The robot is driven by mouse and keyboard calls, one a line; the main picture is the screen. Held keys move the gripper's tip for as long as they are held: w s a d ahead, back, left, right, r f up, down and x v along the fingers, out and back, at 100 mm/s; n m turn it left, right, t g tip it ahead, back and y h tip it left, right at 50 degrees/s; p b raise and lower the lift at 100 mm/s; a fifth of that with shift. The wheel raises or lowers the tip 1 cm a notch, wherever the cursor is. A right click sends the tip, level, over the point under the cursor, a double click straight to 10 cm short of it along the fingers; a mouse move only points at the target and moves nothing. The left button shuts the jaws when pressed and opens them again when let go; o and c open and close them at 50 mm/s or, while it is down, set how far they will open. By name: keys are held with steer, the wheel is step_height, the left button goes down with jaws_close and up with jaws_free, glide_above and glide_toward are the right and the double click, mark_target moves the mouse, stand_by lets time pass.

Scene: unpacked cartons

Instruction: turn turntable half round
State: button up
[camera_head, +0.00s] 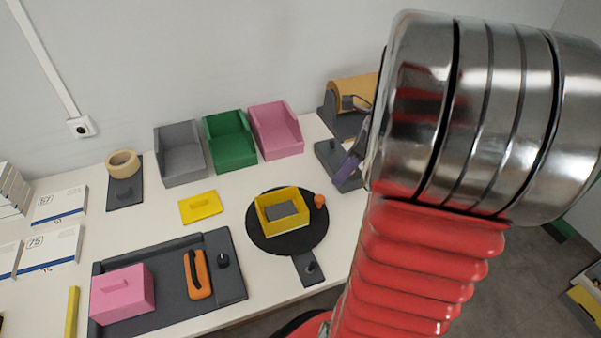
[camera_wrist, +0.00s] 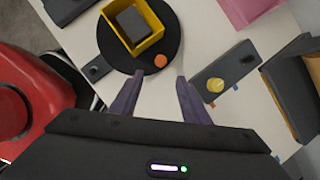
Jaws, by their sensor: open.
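The turntable is a round black disc (camera_head: 290,246) on the white table, and it also shows in the wrist view (camera_wrist: 172,38). On it stands a yellow open box (camera_head: 267,231) with a dark grey block (camera_head: 285,210) inside. An orange knob (camera_head: 319,201) sits near the disc's rim, on the right in the head view. In the wrist view the orange knob (camera_wrist: 160,61) is just beyond the fingertips, in line with the gap between them. My gripper (camera_wrist: 160,77) has its purple fingers apart and empty. In the head view my arm hides most of it.
A dark plate with a small peg (camera_head: 308,268) adjoins the disc's front. A dark tray (camera_head: 237,288) holds a pink box and an orange-handled item. Grey, green and pink bins (camera_head: 276,133) line the back.

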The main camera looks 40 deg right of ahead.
mark_target(320, 198)
steer(key=shift+d+f, duration=0.1)
steer(key=shift+f, duration=0.05)
steer(key=x, duration=1.3)
steer(key=shift+w+f, duration=0.2)
steer(key=shift+f, duration=0.1)
steer(key=shift+c, duration=0.7)
jaws_close()
